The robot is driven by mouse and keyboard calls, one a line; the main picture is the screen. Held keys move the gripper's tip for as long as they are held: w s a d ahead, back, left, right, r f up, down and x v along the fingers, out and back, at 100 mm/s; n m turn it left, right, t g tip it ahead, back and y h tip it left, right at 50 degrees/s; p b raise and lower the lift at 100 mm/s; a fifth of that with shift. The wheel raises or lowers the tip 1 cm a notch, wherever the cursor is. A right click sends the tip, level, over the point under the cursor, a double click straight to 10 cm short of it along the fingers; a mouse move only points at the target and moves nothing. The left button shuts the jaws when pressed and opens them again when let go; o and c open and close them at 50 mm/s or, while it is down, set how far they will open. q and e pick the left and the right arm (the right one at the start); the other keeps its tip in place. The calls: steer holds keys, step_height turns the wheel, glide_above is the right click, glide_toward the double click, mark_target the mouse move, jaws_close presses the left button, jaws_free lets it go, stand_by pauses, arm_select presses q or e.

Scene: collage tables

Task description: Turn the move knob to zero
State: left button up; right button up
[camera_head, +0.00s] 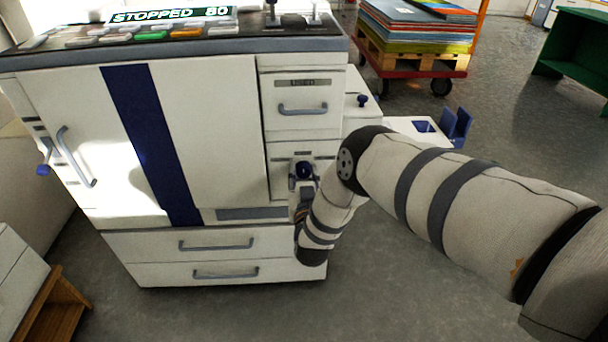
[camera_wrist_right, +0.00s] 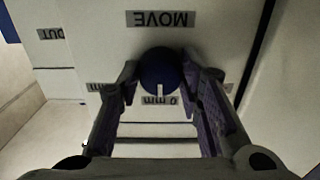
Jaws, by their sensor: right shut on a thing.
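The move knob (camera_wrist_right: 158,68) is round and dark blue, on the white front of the machine (camera_head: 200,110). A MOVE label (camera_wrist_right: 160,19) shows upside down above it in the right wrist view. Its white mark points down at the 0 mm label (camera_wrist_right: 160,100). My right gripper (camera_wrist_right: 160,76) is shut on the knob, one finger on each side. In the head view the knob (camera_head: 304,169) shows small beside my right gripper (camera_head: 302,180), partly hidden by my arm. My left gripper is not in view.
A display (camera_head: 170,14) on top reads STOPPED 80. A small white shelf with blue parts (camera_head: 424,127) stands right of the machine. A cart with stacked sheets (camera_head: 415,30) is behind. Floor at right is open.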

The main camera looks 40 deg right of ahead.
steer(key=o, duration=1.2)
steer(key=v, duration=1.2)
steer(key=shift+s, duration=0.1)
